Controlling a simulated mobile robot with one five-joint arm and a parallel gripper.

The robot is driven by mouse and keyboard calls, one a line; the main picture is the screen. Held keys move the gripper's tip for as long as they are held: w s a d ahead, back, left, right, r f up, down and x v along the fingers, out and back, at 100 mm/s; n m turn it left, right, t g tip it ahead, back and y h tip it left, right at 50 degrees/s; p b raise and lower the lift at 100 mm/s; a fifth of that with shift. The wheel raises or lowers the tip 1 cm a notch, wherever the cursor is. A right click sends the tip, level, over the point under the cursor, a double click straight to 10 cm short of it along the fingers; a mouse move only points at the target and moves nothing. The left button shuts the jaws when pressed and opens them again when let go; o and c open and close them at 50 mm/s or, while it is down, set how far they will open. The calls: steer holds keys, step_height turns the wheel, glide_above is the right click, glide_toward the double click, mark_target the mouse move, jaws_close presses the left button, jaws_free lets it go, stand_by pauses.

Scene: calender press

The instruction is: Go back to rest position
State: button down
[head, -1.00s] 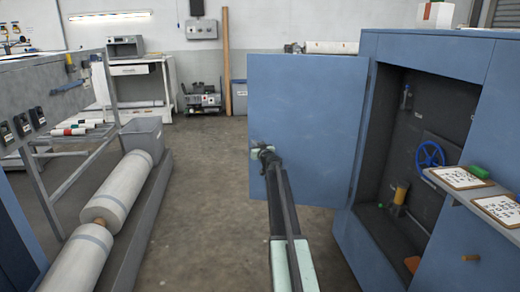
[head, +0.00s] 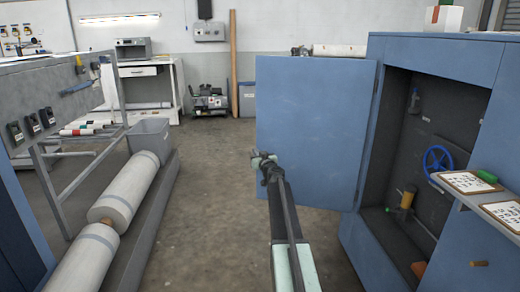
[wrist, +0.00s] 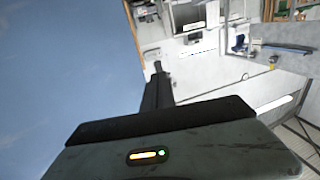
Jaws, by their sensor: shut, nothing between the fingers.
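My gripper (head: 259,160) is at the end of my outstretched arm in the head view, in front of the lower left part of the open blue cabinet door (head: 310,115). It looks small there, and I see nothing held. In the wrist view its dark shut fingers (wrist: 158,75) point up the picture. The blue door (wrist: 60,70) fills the left of that view, close beside the gripper; I cannot tell whether they touch.
The open blue cabinet on the right holds a blue handwheel (head: 438,159) and a yellow part (head: 407,200). A shelf with clipboards (head: 465,182) juts out in front. Large white rolls (head: 124,187) lie on the left. The floor (head: 205,190) between is clear.

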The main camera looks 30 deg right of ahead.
steer(key=s+a, duration=0.1)
steer(key=a, duration=0.1)
steer(key=s+a, duration=0.2)
steer(key=shift+s+a, duration=0.15)
steer(key=shift+s, duration=0.15)
